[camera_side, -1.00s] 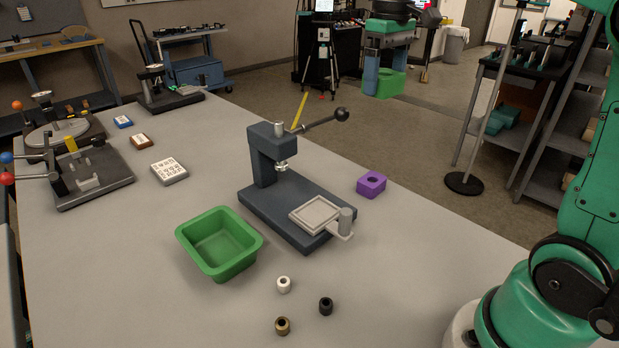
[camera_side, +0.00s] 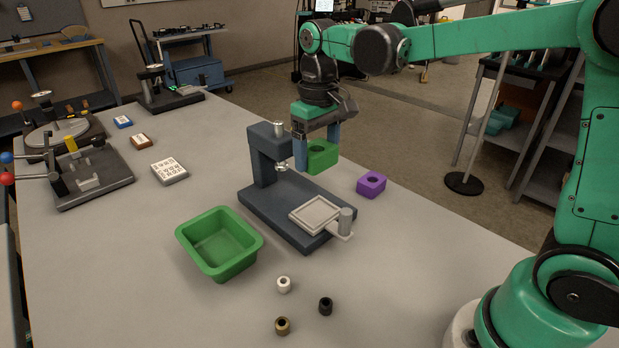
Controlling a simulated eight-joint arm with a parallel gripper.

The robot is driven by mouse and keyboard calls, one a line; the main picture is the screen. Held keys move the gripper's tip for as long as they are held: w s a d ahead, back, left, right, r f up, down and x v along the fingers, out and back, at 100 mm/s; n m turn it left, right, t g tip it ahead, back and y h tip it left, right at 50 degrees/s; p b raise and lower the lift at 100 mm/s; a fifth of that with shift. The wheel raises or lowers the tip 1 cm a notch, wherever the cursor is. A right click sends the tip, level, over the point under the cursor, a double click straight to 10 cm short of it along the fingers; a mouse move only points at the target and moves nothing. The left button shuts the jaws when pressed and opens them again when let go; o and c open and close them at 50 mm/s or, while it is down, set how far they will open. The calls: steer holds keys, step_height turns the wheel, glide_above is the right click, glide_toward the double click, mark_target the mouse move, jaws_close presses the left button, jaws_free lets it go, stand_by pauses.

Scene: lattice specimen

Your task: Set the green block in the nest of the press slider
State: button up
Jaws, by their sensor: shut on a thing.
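My gripper (camera_side: 316,151) is shut on the green block (camera_side: 323,157), which has a round hole in it. It holds the block in the air, in the picture to the right of the press column and above the rear part of the press base. The dark press (camera_side: 265,207) stands on the table. Its slider nest (camera_side: 315,215), a pale square frame with a grey knob (camera_side: 345,220), sits at the front end of the base and looks empty. The press lever is hidden behind my gripper.
A purple block (camera_side: 371,185) with a hole lies right of the press. A green bin (camera_side: 220,243) stands front left. White (camera_side: 284,284), black (camera_side: 326,306) and brown (camera_side: 282,325) bushings stand in front. Fixtures (camera_side: 80,175) and small trays (camera_side: 169,170) lie left.

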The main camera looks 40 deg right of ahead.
steer(key=shift+f, duration=4.6)
steer(key=o, duration=0.6)
steer(key=c, duration=0.5)
steer(key=shift+f, duration=0.1)
